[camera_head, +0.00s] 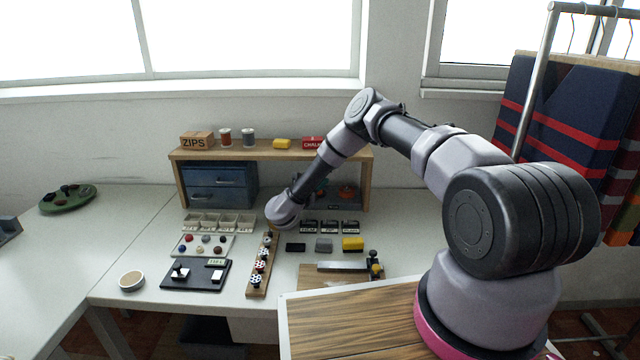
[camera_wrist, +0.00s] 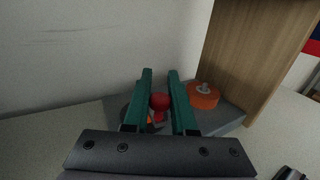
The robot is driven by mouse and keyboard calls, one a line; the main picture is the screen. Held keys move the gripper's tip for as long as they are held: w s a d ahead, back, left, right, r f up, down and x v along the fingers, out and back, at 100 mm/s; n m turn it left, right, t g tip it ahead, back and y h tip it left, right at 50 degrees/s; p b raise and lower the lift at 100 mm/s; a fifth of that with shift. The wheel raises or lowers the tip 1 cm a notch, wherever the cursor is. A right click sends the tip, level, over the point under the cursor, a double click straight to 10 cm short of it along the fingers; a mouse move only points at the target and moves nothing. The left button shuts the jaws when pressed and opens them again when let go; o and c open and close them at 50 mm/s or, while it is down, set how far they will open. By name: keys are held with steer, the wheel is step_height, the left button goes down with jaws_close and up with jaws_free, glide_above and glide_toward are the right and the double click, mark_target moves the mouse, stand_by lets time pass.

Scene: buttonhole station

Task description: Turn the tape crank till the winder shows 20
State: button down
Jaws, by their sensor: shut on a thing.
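The tape winder has a grey base (camera_wrist: 230,117) on the table under the wooden shelf. Its orange disc (camera_wrist: 203,95) with a pale hub sits at the right of the base in the wrist view; the disc (camera_head: 347,192) also shows in the head view. A red round crank knob (camera_wrist: 159,101) stands between the green fingers of my gripper (camera_wrist: 160,73), which is shut on it. The crank arm below is mostly hidden by the fingers. No readable number on the winder shows.
The shelf's right side panel (camera_wrist: 250,50) stands close beside the winder, with the wall behind. Blue drawers (camera_head: 218,185) stand to the left under the shelf. A wooden rack of spools (camera_head: 258,275), small trays (camera_head: 220,223) and dark blocks lie in front.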

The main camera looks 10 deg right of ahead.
steer(key=c, duration=0.8)
jaws_free()
steer(key=shift+o, duration=0.2)
